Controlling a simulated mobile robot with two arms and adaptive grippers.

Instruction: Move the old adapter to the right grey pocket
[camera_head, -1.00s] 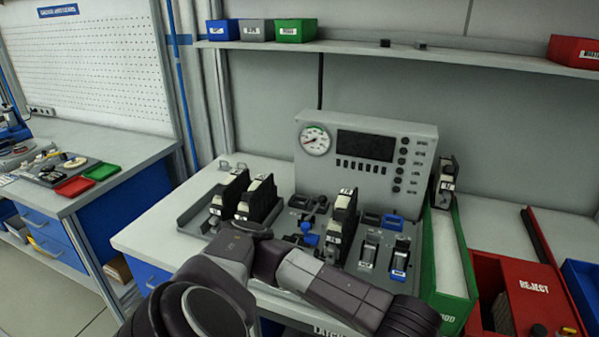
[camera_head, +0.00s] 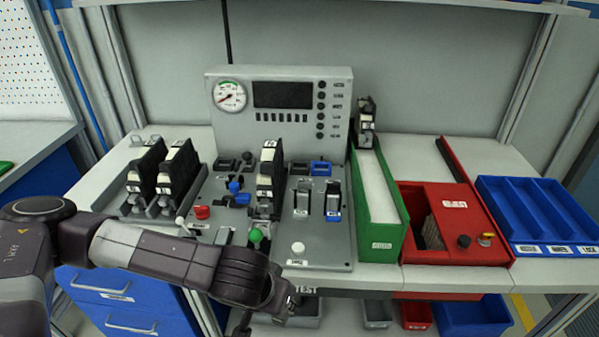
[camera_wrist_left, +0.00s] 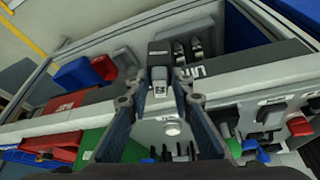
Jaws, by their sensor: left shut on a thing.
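My left gripper (camera_head: 285,303) is low at the front edge of the bench, near the TEST label. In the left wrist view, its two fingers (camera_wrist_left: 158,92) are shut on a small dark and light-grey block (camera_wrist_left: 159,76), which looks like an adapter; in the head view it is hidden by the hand. On the test plate (camera_head: 330,250), one light-topped adapter (camera_head: 302,198) stands in a grey seat and another (camera_head: 333,202) in a blue seat beside it. I cannot tell which place is the right grey pocket. My right gripper is not in view.
Tall dark units (camera_head: 178,172) stand at the left, another (camera_head: 269,180) mid-plate. A gauge panel (camera_head: 285,95) stands behind. Right are a green bin (camera_head: 393,238), red reject box (camera_head: 440,195) and blue tray (camera_head: 530,205). A white knob (camera_head: 298,248) rises near the front of the plate.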

